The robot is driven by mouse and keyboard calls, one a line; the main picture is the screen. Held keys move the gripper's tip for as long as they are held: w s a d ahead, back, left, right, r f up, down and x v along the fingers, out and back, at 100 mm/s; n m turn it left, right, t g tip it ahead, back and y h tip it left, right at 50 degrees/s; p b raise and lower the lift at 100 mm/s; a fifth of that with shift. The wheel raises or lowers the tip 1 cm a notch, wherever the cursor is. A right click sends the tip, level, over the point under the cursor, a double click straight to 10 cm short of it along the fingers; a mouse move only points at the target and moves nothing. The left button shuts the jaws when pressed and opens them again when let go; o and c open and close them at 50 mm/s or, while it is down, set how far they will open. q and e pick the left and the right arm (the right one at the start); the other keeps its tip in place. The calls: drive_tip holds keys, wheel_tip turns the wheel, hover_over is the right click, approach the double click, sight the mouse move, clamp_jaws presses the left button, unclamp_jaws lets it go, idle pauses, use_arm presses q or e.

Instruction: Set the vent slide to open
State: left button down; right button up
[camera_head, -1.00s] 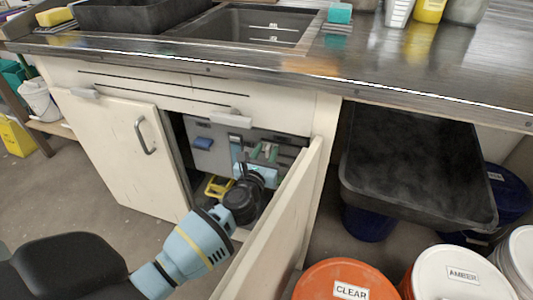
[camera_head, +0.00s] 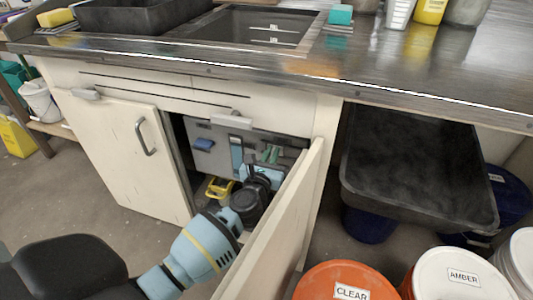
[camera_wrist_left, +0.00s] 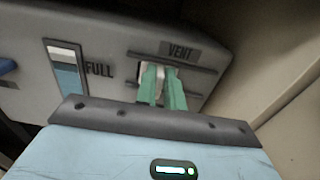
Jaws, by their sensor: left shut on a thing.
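The vent slide (camera_wrist_left: 158,86) is a small pale piece between two dark rails under the VENT label (camera_wrist_left: 180,50), on a grey panel inside the open cabinet. My left gripper (camera_wrist_left: 163,74) reaches into the cabinet, and its green fingers are shut on the slide and cover much of it. In the head view the fingers of my left gripper (camera_head: 270,154) show at the panel, behind the open door's edge. The slide's exact position along its rails is hard to tell. My right gripper is in neither view.
A gauge (camera_wrist_left: 65,72) marked FULL is left of the slide. The open cabinet door (camera_head: 275,225) stands close on the right of my left arm. The left door (camera_head: 125,150) is closed. A yellow item (camera_head: 219,188) lies inside the cabinet. Labelled buckets (camera_head: 345,280) stand at lower right.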

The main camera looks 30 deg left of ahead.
use_arm(q)
drive_tip(key=d, duration=0.2)
drive_tip(key=shift+w+d, duration=0.35)
drive_tip(key=shift+d, duration=0.35)
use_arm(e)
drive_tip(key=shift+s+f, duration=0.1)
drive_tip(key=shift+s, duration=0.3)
use_arm(q)
drive_tip(key=c, duration=1.5)
unclamp_jaws()
drive_tip(key=shift+d, duration=0.1)
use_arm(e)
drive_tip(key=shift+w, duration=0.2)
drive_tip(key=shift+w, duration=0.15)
